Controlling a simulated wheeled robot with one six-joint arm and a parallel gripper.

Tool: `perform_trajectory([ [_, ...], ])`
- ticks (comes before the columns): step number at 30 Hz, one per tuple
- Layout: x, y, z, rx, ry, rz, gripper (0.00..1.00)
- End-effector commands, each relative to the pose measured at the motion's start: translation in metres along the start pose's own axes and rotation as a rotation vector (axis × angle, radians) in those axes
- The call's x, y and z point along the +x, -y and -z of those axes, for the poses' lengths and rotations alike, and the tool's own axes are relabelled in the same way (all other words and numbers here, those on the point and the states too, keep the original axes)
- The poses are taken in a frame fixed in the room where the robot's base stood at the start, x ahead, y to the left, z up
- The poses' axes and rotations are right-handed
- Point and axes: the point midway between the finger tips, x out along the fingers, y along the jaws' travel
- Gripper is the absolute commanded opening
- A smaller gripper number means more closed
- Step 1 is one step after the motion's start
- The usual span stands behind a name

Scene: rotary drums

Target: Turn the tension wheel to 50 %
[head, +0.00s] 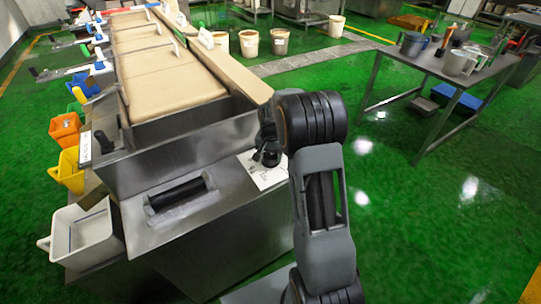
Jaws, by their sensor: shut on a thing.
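My gripper (268,157) is black and points down over a white printed plate (270,177) on the steel top of the machine. It is shut on what I take to be the tension wheel, a small dark part at the plate. The gripper and my arm hide most of the wheel. Its pointer and the scale marks are too small and covered to read, so I cannot tell its setting.
A black roller in a recess (180,193) lies left of the plate. The machine's long cream belt (165,70) runs behind. Coloured bins, including a yellow one (68,170), hang along the left side. A metal table (440,66) stands right. Green floor between is free.

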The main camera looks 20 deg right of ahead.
Motion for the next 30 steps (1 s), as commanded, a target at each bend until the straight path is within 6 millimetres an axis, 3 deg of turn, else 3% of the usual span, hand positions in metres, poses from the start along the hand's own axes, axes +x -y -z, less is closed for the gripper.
perform_trajectory([
  [8,-0.001,0.000,0.001,-0.001,-0.003,0.001,0.86],
  [17,-0.003,0.000,0.001,-0.001,-0.002,0.001,0.87],
  [22,-0.024,0.000,0.001,-0.001,-0.004,0.002,0.87],
  [30,-0.080,0.000,0.001,0.000,-0.006,0.003,0.87],
])
